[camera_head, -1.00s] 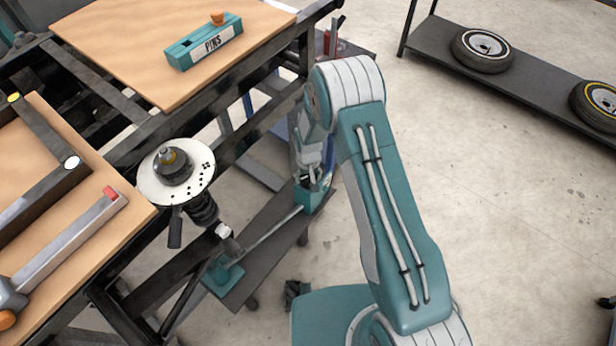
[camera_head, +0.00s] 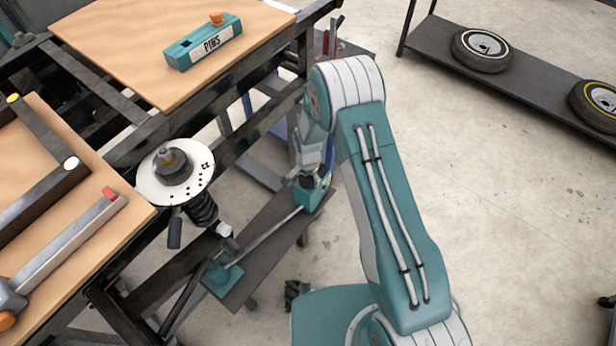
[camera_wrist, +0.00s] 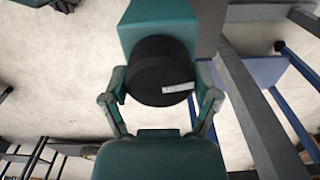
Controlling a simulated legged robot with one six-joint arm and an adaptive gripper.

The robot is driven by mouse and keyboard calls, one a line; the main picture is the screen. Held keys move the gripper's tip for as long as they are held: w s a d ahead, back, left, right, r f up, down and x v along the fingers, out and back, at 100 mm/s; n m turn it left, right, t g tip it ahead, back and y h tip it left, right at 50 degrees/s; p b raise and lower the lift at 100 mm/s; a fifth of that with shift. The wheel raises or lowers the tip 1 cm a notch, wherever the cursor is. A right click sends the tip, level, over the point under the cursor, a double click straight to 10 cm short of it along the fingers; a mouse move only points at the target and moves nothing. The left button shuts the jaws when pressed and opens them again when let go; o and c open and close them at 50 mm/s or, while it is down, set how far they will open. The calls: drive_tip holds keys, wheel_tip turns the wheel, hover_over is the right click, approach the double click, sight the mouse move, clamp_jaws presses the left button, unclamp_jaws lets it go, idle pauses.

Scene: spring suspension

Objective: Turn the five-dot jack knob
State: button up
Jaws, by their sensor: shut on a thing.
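The jack knob (camera_wrist: 158,72) is a round black cap with a pale stripe near its lower right edge. It sits against a teal block (camera_wrist: 155,14) in the wrist view. My gripper (camera_wrist: 161,90) has one finger on each side of the knob and is shut on it. No five-dot mark can be made out on the knob. In the head view my gripper (camera_head: 308,177) is over the teal block (camera_head: 314,197) at the right end of the jack, and it largely hides the knob there.
A spring strut (camera_head: 203,210) with a pale dotted disc (camera_head: 148,187) hangs left of my gripper.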

drive_tip(key=shift+m, duration=1.2)
drive_tip(key=o, duration=1)
drive_tip(key=shift+a, duration=0.1)
drive_tip(key=shift+c, duration=0.2)
wheel_tip(320, 180, up, 12)
drive_tip(key=shift+w+f, duration=0.1)
